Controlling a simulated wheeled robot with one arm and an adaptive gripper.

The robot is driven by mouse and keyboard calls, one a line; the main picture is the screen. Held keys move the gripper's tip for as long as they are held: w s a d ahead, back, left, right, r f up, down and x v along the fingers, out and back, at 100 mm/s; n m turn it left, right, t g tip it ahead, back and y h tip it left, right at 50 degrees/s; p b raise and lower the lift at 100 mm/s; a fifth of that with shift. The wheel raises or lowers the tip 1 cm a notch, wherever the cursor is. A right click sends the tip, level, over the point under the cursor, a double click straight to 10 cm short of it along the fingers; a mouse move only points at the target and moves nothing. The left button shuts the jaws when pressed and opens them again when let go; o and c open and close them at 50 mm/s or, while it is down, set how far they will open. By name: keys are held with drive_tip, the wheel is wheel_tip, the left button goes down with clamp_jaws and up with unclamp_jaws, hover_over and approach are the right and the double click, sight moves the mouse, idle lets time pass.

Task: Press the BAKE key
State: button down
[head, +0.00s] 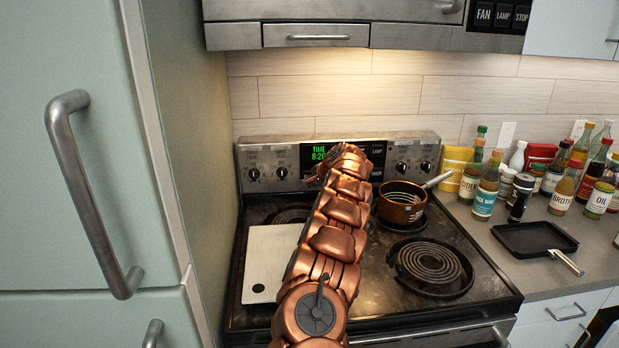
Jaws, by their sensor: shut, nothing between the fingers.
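The stove's control panel (285,155) stands upright at the back of the coil stove. Its black centre section has a green clock display (319,153) and a key labelled LAMP (377,151) at its right. I cannot make out the BAKE key; my arm covers much of the key area. My copper-coloured arm reaches up from the bottom centre, over the cooktop, to the panel. My gripper (344,154) is at the far end of the arm, in front of the panel's centre. It is shut and empty. Its fingertips are mostly hidden, and I cannot tell whether they touch the panel.
A copper saucepan (401,205) stands on the back right burner. A pale board (268,262) lies at the cooktop's left. Bottles and a black square pan (537,239) are on the right counter. A tall green cabinet (90,220) closes off the left; the range hood (300,12) hangs above.

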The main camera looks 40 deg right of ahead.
drive_tip(key=shift+w+d+p, duration=0.3)
drive_tip(key=shift+w+d, duration=0.1)
drive_tip(key=shift+w, duration=0.25)
idle(0.8)
drive_tip(key=shift+w+d, duration=0.15)
drive_tip(key=shift+w, duration=0.05)
idle(0.4)
drive_tip(key=shift+w+d+p, duration=0.1)
drive_tip(key=shift+w+p, duration=0.15)
drive_tip(key=shift+p, duration=0.25)
drive_tip(key=shift+w+d+p, duration=0.3)
drive_tip(key=shift+p, duration=0.25)
idle(0.9)
drive_tip(key=shift+s+a+b, duration=0.15)
drive_tip(key=shift+b, duration=0.2)
drive_tip(key=shift+s+a+b, duration=0.4)
drive_tip(key=shift+s+b, duration=0.1)
drive_tip(key=shift+b, duration=0.2)
